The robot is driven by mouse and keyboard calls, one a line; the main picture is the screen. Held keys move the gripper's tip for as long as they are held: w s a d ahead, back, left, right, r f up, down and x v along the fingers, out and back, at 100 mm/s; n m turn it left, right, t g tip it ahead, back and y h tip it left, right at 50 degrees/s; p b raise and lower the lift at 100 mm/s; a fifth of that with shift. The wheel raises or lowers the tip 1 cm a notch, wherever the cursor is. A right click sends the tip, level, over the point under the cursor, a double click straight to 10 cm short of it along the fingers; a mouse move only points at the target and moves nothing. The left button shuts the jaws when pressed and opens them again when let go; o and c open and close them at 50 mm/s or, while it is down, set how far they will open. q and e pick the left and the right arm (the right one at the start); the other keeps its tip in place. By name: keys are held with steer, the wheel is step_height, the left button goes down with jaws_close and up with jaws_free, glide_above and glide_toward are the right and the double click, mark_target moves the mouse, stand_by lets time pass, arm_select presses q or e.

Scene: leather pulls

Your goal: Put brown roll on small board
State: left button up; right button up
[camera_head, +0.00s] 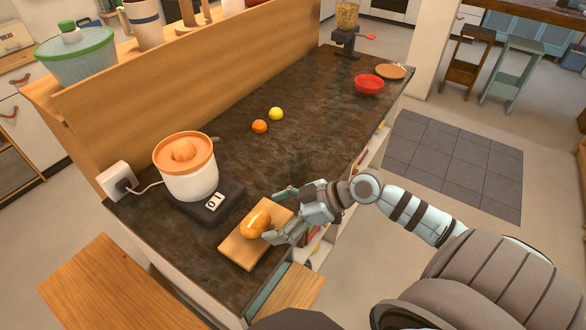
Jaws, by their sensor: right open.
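The brown roll (256,224), golden and shiny, appears to rest on the small wooden board (238,250) at the near end of the dark counter. My right gripper (271,215) reaches in from the right and is open. Its lower finger is right beside the roll and overlaps its right edge in the picture; I cannot tell whether they touch. The upper finger is apart from the roll, past the board's far edge. My left gripper is not in view.
A citrus juicer (188,175) stands on a dark scale (209,205) left of the board. An orange fruit (260,126) and a yellow fruit (276,113) lie farther back. A red bowl (369,85) and a plate (391,71) are at the far end. Mid-counter is mostly clear.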

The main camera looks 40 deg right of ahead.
steer(key=p+v, duration=0.2)
steer(key=v, duration=0.5)
steer(key=shift+w, duration=0.1)
